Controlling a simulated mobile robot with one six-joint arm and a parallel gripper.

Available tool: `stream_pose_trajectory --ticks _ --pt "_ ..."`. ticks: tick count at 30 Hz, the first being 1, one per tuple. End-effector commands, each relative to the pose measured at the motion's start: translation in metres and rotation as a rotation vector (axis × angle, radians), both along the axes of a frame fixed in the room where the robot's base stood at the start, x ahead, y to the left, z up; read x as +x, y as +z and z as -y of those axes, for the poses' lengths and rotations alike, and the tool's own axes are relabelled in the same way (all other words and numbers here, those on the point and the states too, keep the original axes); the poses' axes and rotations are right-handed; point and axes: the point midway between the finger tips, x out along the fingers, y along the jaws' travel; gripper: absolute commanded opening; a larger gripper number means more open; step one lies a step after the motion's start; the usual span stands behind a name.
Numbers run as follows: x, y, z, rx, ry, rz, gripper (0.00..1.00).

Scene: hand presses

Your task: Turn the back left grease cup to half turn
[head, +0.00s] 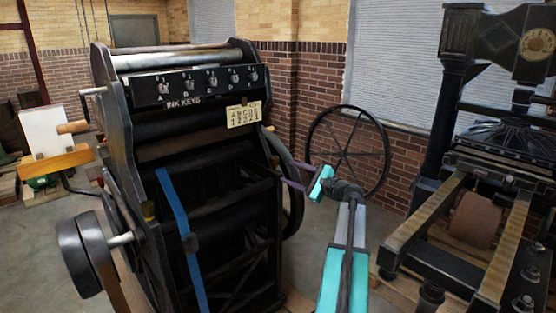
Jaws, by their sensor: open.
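I cannot make out the back left grease cup. No grease cup can be told for sure on the large black press (200,140) at the left or on the second press at the right. My gripper (288,171) is at the right side of the black press, with its purple fingers apart and pointing left toward the press's side and dark wheel rim. I see nothing between the fingers. Whether they touch the press cannot be told. The press's far side and much of its right side are hidden.
The black press carries a row of ink keys (212,82), a letter plate (244,114) and a blue strap (180,235). A large spoked handwheel (348,150) stands behind my arm. The second press (470,215) is at the right. Open floor (315,228) shows between the presses.

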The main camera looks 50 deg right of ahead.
Motion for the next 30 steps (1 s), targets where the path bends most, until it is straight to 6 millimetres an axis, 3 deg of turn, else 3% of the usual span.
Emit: stream_pose_trajectory --ticks 9,18,24,30 --pt "-0.001 0.003 0.012 0.396 0.045 -0.036 0.50" --pt "-0.004 0.004 0.027 0.662 0.075 -0.068 0.50" --pt "-0.011 0.007 0.049 0.717 0.072 -0.074 0.50" --pt "-0.020 0.007 0.056 0.726 0.056 -0.072 0.50"
